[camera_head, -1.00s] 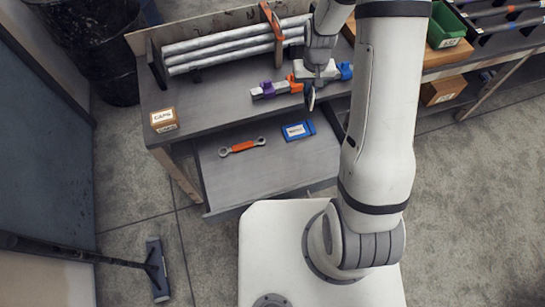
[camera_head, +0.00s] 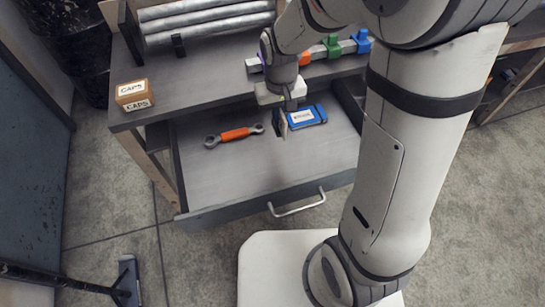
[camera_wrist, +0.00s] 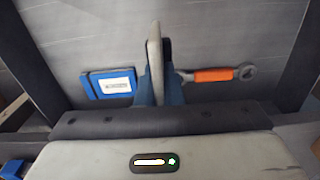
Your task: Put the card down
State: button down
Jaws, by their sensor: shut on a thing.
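My gripper (camera_head: 281,108) points down over the open drawer (camera_head: 215,185) of the workbench. In the wrist view my gripper (camera_wrist: 157,92) is shut on a thin grey card (camera_wrist: 154,55), seen nearly edge-on between the two blue-grey fingers. The card also shows in the head view as a thin upright grey shape (camera_head: 283,126) beneath the gripper. It hangs beside a blue labelled case (camera_head: 306,117) in the drawer. I cannot tell whether the card touches the drawer floor. The card's face and any print are not readable.
An orange-handled wrench (camera_head: 234,135) lies in the drawer, left of the card. A box marked CAPS (camera_head: 133,94) stands on the bench top (camera_head: 190,75). Metal pipes (camera_head: 205,22) lie at the back. The drawer's front part is clear.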

jog(key=shift+s+a+f+b, duration=0.25)
jog(key=shift+f+b, duration=0.1)
jog(key=shift+f, duration=0.1)
jog(key=shift+s+a+f+b, duration=0.1)
jog(key=shift+s+f+b, duration=0.1)
jog(key=shift+f+b, duration=0.2)
jog(key=shift+s+f, duration=0.1)
jog(key=shift+f, duration=0.2)
jog(key=b, duration=0.3)
send_over(276, 156)
notch_tip(276, 156, down, 9)
jog(key=shift+f, duration=0.2)
jog(key=shift+f, duration=0.2)
jog(key=c, duration=1.6)
grip_release()
jog(key=shift+r, duration=0.1)
jog(key=shift+o, duration=0.2)
